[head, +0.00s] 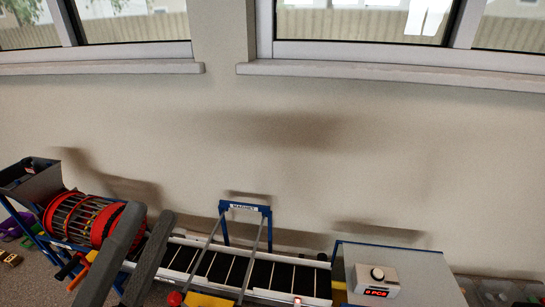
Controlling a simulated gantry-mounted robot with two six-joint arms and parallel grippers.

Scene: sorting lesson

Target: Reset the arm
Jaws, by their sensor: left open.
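My left gripper (150,212) reaches up from the lower left of the head view. Its two long dark grey fingers are apart, with nothing between the tips. It stands in front of the gap between the red sorting drum (87,220) and the conveyor belt (255,274), hiding part of both. I cannot tell whether it touches anything. My right gripper is not in the view.
A blue frame labelled MAGNET (245,208) spans the belt. A grey hopper (32,179) stands by the drum. A grey table (430,278) at right bears a white counter box (377,283). Loose coloured pieces lie at far left. The wall (290,150) above is bare, below two windows.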

